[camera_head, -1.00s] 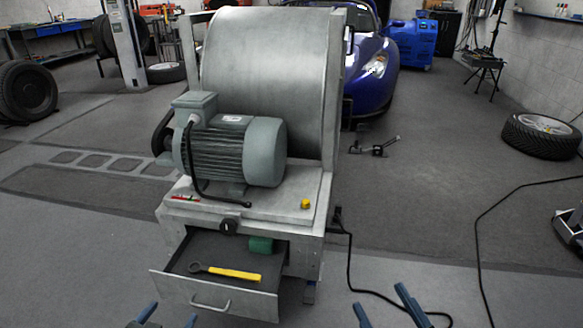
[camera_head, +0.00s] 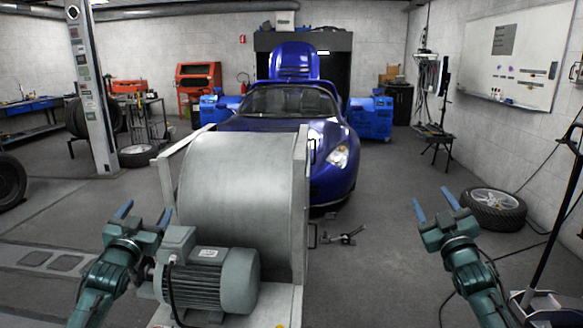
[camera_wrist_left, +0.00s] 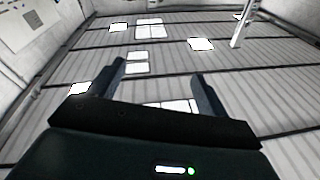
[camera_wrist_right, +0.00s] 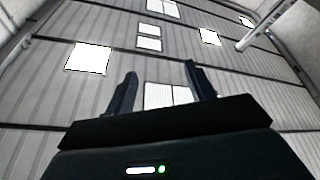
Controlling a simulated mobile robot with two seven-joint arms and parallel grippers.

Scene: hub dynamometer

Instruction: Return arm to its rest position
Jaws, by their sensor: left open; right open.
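My left gripper (camera_head: 145,215) is raised at the left of the head view, beside the motor and drum, with its blue fingers apart and pointing up. My right gripper (camera_head: 433,200) is raised at the right over open floor, fingers also apart and pointing up. Both are empty. In the left wrist view the fingers (camera_wrist_left: 160,85) spread against the ceiling, with nothing between them. The right wrist view shows the same for the right fingers (camera_wrist_right: 160,88). The grey-green motor (camera_head: 210,280) sits in front of the large metal drum (camera_head: 240,178).
A blue car (camera_head: 325,165) with its hood up stands behind the drum. A loose wheel (camera_head: 495,208) lies on the right floor, and a dark pole stand (camera_head: 550,235) is at the right edge. A small metal tool (camera_head: 345,236) lies on the floor. Floor between drum and right arm is mostly clear.

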